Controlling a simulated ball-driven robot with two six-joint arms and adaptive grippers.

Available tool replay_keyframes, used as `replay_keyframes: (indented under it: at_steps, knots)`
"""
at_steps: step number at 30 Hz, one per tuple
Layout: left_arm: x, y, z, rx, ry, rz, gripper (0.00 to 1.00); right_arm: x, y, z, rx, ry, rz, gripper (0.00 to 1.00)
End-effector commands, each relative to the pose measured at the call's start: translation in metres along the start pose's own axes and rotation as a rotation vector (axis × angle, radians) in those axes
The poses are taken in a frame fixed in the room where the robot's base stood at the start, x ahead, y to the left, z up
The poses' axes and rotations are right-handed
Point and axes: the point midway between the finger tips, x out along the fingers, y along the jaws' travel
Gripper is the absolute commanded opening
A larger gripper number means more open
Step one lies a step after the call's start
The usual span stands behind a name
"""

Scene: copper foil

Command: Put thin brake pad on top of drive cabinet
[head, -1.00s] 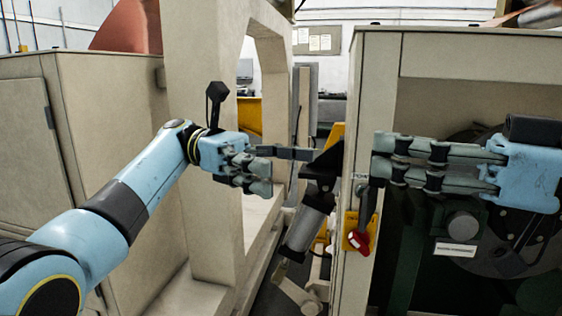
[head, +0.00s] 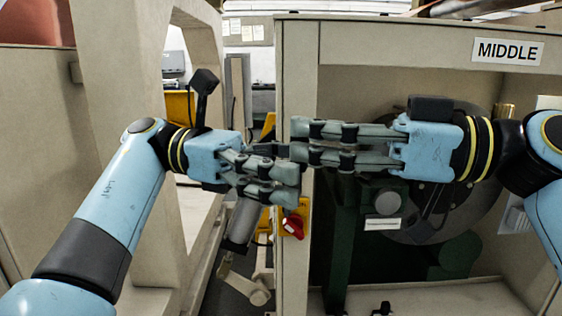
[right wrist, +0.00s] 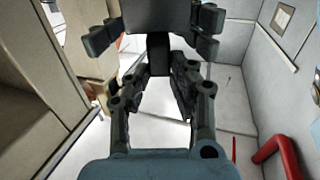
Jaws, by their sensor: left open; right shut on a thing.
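My left gripper (head: 286,182) is open, its fingers pointing right, just below and touching or nearly touching the right fingertips. My right gripper (head: 299,143) comes in from the right and is shut on a thin dark grey piece, seemingly the brake pad (head: 269,149), mostly hidden between the two hands. In the right wrist view a dark block (right wrist: 158,54) shows between the right fingers; I cannot tell its edges from the dark parts above it. A beige cabinet (head: 400,30) with a MIDDLE sign stands behind the right gripper; no label says which is the drive cabinet.
A beige machine frame (head: 135,60) stands at left, with a narrow gap beside the cabinet. A red knob (head: 293,226) sits on the cabinet's front edge below the hands. The open cabinet front shows a dark disc (head: 470,210). A red pipe (right wrist: 280,150) shows in the right wrist view.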

Motion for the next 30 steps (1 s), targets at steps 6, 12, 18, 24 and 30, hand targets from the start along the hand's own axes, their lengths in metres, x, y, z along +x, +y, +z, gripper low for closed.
replay_keyframes:
  at_steps: [6,12,18,24,30]
  knots:
    - [-0.0003,-0.0001,-0.0001,0.0,0.0,0.0,0.74,0.0001,0.0,-0.0005,0.0,0.001,0.0,0.0]
    - [-0.0004,0.0,-0.0001,0.0,0.0,0.0,0.48,0.0,-0.0003,-0.0004,0.0,0.001,-0.001,0.0]
    - [-0.0004,0.0007,0.0005,0.001,-0.001,0.002,0.22,0.0,-0.001,-0.0001,0.001,0.0,-0.004,0.0]
    - [-0.0003,0.0013,0.0015,0.002,-0.002,0.004,0.19,0.0,-0.0014,0.0006,0.002,-0.002,-0.005,0.44]
    - [-0.0004,0.0015,0.0021,0.003,-0.002,0.005,0.19,-0.0002,-0.0014,0.0015,0.003,-0.004,-0.005,0.49]
